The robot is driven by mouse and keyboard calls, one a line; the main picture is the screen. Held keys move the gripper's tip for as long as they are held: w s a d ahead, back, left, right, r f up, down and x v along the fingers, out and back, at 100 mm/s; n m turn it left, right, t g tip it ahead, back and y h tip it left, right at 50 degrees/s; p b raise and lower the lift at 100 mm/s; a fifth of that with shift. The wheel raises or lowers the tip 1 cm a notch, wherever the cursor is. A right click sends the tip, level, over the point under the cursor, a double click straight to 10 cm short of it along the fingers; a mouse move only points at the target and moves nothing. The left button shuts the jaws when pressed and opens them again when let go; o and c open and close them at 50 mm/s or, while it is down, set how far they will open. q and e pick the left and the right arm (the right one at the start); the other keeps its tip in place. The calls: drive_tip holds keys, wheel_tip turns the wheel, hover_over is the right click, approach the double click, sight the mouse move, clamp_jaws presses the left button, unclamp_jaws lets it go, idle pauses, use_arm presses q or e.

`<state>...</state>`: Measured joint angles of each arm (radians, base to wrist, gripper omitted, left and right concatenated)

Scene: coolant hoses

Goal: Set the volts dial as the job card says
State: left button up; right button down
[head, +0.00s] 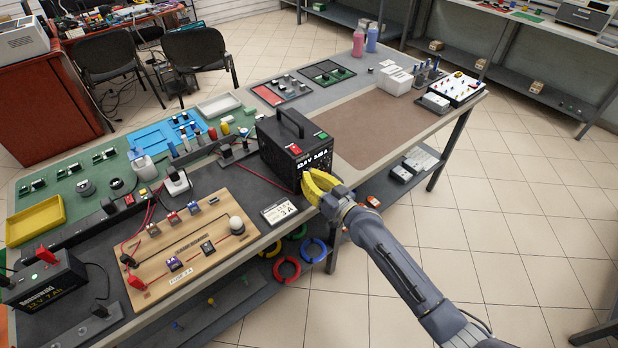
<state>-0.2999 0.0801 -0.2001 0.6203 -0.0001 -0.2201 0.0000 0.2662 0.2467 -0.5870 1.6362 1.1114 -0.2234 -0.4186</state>
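The black power supply (283,143) with a top handle stands near the front edge of the bench. My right gripper (311,183), with yellow fingers, is at the lower front of the power supply, below the display. It covers that area, so the volts dial is hidden. I cannot tell whether the fingers close on it. My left gripper is not in view.
A wooden circuit board (188,246) with red leads lies left of the card. A black battery (46,282) stands at far left. A brown mat (378,128) right of the power supply is mostly bare. Coloured rings (287,268) hang below the bench edge.

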drive_tip(key=m, duration=0.4)
idle(0.4)
drive_tip(key=c, duration=1.6)
unclamp_jaws()
drive_tip(key=v, duration=1.2)
drive_tip(key=shift+f, duration=0.1)
